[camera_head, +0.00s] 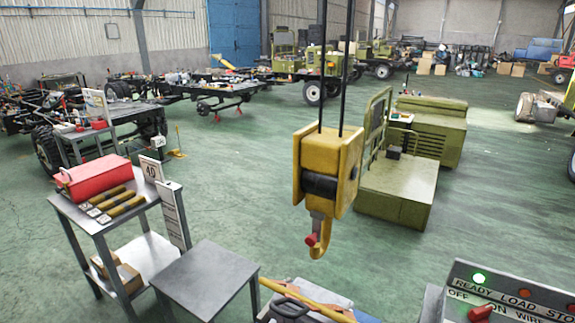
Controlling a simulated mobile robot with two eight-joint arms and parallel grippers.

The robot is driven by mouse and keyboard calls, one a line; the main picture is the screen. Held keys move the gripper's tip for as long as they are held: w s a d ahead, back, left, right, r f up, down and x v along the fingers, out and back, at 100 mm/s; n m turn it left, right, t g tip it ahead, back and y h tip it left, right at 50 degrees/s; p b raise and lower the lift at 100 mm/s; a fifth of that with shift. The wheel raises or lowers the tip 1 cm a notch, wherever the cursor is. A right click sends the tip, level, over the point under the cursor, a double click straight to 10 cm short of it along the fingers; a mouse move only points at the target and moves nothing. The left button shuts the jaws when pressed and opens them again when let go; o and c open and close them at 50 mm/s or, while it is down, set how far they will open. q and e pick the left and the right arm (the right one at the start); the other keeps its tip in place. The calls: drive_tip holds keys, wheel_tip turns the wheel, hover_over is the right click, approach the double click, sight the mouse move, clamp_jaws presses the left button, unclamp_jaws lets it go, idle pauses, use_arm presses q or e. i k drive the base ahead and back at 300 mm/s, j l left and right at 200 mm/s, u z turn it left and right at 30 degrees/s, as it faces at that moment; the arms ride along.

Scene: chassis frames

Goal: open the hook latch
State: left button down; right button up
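A yellow crane hook block (327,168) hangs from two dark cables in the middle of the view. Below it hangs a yellow hook (321,246) with its tip to the left. A small red piece (311,239), which looks like the hook latch, sits on the left side at the hook's mouth. It is too small to tell whether the latch is open or closed. The hook carries nothing that I can see. Neither of my grippers is in view.
A grey cart (118,215) with a red toolbox (95,180) stands left.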

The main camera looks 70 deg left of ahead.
sight(311, 241)
drive_tip(key=u, duration=1.55)
